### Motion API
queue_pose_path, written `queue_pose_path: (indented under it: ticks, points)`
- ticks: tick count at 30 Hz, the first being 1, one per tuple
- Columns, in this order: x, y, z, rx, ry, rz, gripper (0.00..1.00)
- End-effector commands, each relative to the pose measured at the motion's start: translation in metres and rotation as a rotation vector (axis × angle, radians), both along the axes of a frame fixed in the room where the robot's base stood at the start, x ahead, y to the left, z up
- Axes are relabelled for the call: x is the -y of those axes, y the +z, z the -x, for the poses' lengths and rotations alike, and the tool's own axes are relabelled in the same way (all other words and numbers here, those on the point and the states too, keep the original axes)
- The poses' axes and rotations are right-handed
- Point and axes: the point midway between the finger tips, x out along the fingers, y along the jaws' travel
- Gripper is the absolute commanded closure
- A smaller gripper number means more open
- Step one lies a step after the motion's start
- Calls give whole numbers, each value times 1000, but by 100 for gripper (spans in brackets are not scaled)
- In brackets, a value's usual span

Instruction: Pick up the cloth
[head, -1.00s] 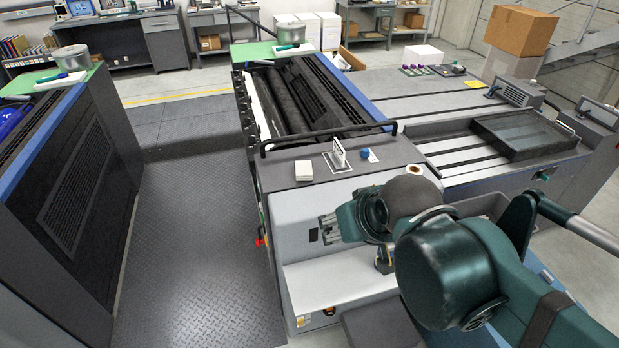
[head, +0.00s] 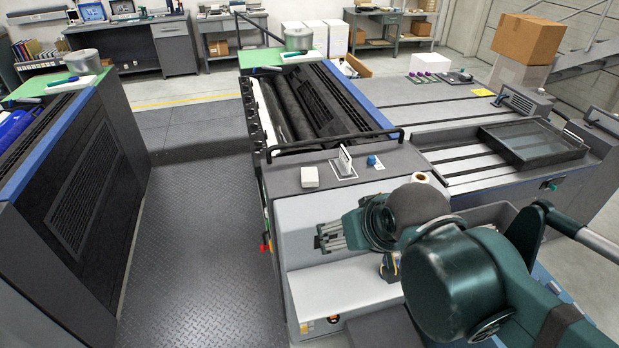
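A small white block-like item (head: 310,176), possibly a folded cloth, lies on the grey top of the near press end. No other thing is clearly a cloth; a flat white item (head: 300,56) lies on the green mat by the far tin. My gripper (head: 324,238) is in front of the light grey front panel, below and slightly right of the white block, and apart from it. Its fingers point left. Nothing shows between them, but their gap is too small to read.
A black rail (head: 330,138) runs behind the white block. A paper roll (head: 425,177) is near my arm. A dark tray (head: 533,145) sits at right. The tread-plate floor (head: 190,240) is clear.

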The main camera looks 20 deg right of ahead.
Motion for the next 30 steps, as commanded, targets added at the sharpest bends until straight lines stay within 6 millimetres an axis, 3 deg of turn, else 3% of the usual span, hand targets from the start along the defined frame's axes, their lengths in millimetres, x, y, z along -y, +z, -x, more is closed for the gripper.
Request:
queue_pose_path:
  ticks: [14,30]
  points:
    - [0,9,-10,-18,-37,-22,32]
    - [2,42,-73,-128,-287,-139,32]
